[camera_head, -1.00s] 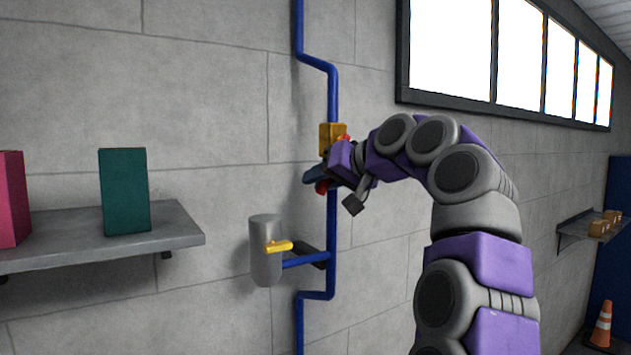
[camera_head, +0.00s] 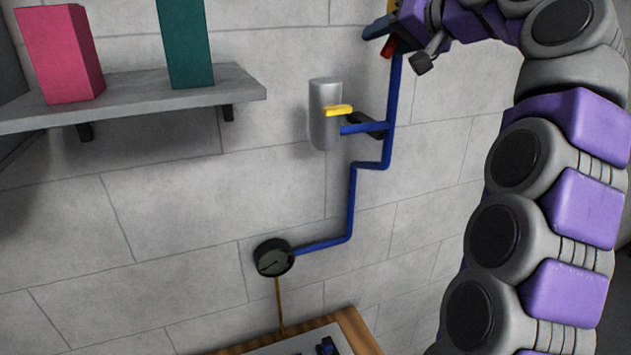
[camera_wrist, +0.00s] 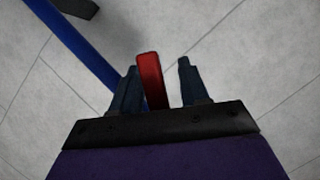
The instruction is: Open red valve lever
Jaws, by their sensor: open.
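The red valve lever (camera_wrist: 151,80) shows in the wrist view between the two dark fingers of my gripper (camera_wrist: 157,85). The lever is close to the left finger, and a gap shows between it and the right finger. I cannot tell whether the left finger touches it. In the head view my gripper (camera_head: 382,36) is at the top edge, at the blue pipe, and a red piece of the lever (camera_head: 389,46) shows beside it. The valve body is mostly cut off at the top of the head view; a bit of yellow shows there.
A grey cylinder (camera_head: 324,125) with a yellow handle (camera_head: 338,110) hangs below on the blue pipe (camera_head: 351,200). A round gauge (camera_head: 273,258) is lower down. A shelf (camera_head: 130,97) at left holds a pink box (camera_head: 62,55) and a green box (camera_head: 185,42).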

